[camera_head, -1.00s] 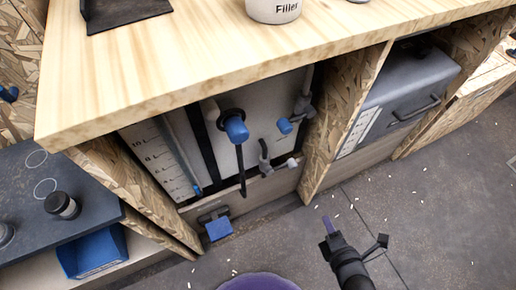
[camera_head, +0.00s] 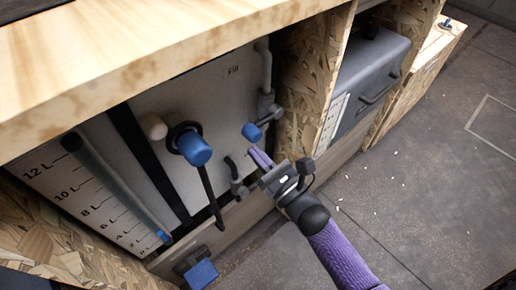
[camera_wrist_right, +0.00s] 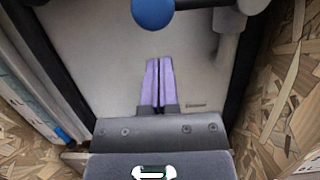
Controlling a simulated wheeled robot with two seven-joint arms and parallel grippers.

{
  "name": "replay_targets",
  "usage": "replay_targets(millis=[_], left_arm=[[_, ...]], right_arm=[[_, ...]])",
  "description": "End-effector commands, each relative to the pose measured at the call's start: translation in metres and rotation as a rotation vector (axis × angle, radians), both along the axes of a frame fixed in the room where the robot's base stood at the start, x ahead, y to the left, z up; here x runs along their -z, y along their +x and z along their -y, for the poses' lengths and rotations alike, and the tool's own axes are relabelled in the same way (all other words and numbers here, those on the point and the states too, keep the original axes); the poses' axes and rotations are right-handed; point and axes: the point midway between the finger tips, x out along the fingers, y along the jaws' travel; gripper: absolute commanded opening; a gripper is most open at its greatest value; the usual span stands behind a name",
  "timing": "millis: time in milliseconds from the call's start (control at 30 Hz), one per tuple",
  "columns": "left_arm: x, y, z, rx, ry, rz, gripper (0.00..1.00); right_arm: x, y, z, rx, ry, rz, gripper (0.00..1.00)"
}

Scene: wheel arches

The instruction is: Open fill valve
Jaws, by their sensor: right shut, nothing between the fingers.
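The white tank panel (camera_head: 170,85) under the wooden counter carries a small label reading "Fill" (camera_head: 232,71). Near it is a grey pipe with a valve whose blue knob (camera_head: 251,132) sticks out; the knob also shows at the top of the right wrist view (camera_wrist_right: 152,12). My right gripper (camera_head: 259,157) has slim purple fingers, shut and empty. Its tips are just below the blue knob in the head view and look apart from it. In the right wrist view the fingertips (camera_wrist_right: 158,62) point toward the panel. My left gripper is not in view.
A larger blue-capped fitting (camera_head: 195,149) with a dark rod is left of the valve. A chipboard divider (camera_head: 308,75) stands close right of it. The counter (camera_head: 150,45) overhangs above. A grey box (camera_head: 368,75) is beyond the divider. A lower grey tap (camera_head: 238,185) is nearby.

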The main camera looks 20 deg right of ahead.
Motion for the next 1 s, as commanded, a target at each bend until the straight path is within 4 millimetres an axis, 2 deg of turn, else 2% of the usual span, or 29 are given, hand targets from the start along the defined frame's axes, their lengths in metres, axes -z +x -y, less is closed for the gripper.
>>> replay_targets(millis=[33, 200, 533, 1000], left_arm=[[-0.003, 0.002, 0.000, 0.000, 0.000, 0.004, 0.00], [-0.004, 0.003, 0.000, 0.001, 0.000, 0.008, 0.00], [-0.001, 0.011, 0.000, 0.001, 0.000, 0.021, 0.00], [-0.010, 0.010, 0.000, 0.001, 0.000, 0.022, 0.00]], right_arm=[[-0.010, 0.000, 0.000, -0.001, -0.002, 0.004, 0.00], [-0.019, 0.000, 0.000, -0.001, -0.001, 0.000, 0.00], [-0.019, -0.001, 0.000, 0.000, 0.001, -0.001, 0.00], [-0.026, -0.001, -0.002, 0.001, 0.074, -0.028, 0.00]])
